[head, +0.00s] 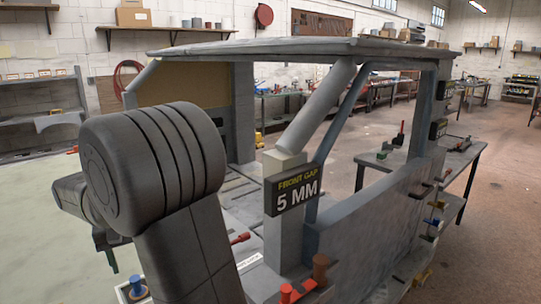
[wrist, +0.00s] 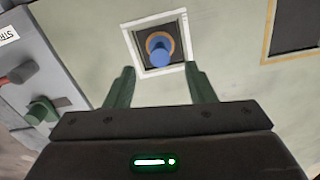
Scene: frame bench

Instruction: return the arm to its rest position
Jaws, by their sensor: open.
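My gripper (wrist: 163,82) is open in the wrist view, with its two green fingers apart and nothing between them. Beyond the fingertips, a blue knob with an orange ring (wrist: 160,48) stands in a dark square with a white border (wrist: 186,22). The knob appears clear of the fingers. In the head view my dark arm fills the left foreground, bent at a large round joint. The gripper is mostly hidden behind it, and one green finger (head: 112,262) shows.
A grey door-like frame (head: 370,225) with a sign reading "FRONT GAP 5 MM" (head: 295,190) stands close right of my arm. Red clamps (head: 290,292) sit at its near edge. A side table (head: 455,160) stands behind. Pale surface lies left of my arm.

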